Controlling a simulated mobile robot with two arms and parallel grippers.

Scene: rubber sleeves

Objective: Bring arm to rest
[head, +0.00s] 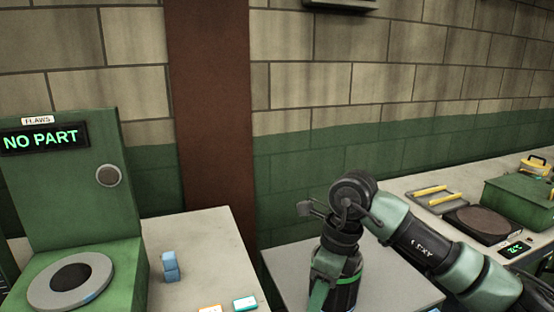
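One of my arms, green and black, enters from the lower right in the head view. It bends at a dark round joint, and a section with a bright green ring hangs below that joint in front of a grey table top (285,268). A small dark pronged part juts out left of the joint. I cannot tell for sure whether it is the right gripper's fingers, or whether anything is held. My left arm and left gripper are not in view.
At left, a green machine (85,160) reading "NO PART" has an empty-looking round plate (70,280). Beside it are a blue block piece (169,267) and small labelled tags (245,303). At right, a bench holds a tray (438,199), a dark round plate (482,225) and a green box (520,200).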

